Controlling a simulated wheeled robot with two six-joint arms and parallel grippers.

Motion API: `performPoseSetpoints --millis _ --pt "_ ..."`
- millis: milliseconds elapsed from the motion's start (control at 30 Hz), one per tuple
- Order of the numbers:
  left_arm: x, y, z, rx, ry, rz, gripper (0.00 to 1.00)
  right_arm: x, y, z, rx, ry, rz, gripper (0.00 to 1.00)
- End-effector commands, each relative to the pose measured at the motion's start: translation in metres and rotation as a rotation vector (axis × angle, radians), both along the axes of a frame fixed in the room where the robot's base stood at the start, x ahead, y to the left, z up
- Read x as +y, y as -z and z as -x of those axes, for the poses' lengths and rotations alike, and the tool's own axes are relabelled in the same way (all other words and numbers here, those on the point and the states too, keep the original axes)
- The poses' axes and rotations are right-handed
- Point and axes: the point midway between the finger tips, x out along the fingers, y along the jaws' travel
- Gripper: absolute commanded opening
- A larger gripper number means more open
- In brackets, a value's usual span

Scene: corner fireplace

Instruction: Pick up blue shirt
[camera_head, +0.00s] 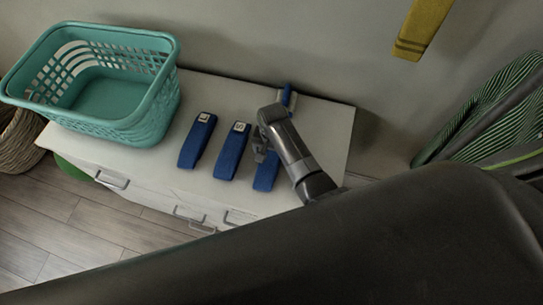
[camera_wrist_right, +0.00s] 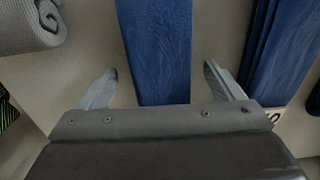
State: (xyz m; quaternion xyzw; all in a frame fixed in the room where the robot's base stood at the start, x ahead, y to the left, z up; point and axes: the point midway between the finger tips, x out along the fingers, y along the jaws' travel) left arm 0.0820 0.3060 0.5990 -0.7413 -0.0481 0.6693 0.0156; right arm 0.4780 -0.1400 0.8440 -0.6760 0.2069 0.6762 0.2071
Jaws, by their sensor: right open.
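Several blue folded shirts lie in a row on a white cabinet. The left one (camera_head: 197,141) and the middle one (camera_head: 232,152) carry pale labels with a dark letter. A third blue shirt (camera_head: 266,172) lies partly hidden under my right gripper (camera_head: 262,148). In the right wrist view, my right gripper (camera_wrist_right: 160,75) is open, with one finger on each side of a blue shirt (camera_wrist_right: 158,40). Both fingers are apart from the cloth. Another blue shirt (camera_wrist_right: 285,50) lies to the right of the fingers. My left gripper is not in view.
A teal basket (camera_head: 150,120) stands on the left of the white cabinet (camera_head: 325,118). A blue item (camera_head: 288,97) shows behind my right gripper. A rolled grey cloth (camera_wrist_right: 30,25) is at the wrist view's upper left. A green striped item (camera_head: 490,120) stands at the right.

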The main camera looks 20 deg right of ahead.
Motion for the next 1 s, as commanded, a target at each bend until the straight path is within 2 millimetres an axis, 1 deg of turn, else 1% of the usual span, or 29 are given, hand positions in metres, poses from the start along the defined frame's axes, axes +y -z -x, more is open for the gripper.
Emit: performPoseSetpoints --millis 200,600,867,1000 --pt "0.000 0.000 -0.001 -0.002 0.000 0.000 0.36 0.000 0.000 0.000 0.000 0.000 0.000 0.87" --pt "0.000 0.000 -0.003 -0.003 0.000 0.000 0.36 0.000 0.000 0.000 0.000 0.000 0.000 0.35" --pt "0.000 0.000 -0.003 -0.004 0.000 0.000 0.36 0.000 -0.001 0.000 -0.001 0.000 0.000 0.35" --pt "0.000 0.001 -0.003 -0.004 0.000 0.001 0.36 0.000 -0.011 -0.001 -0.003 0.000 -0.001 0.34"
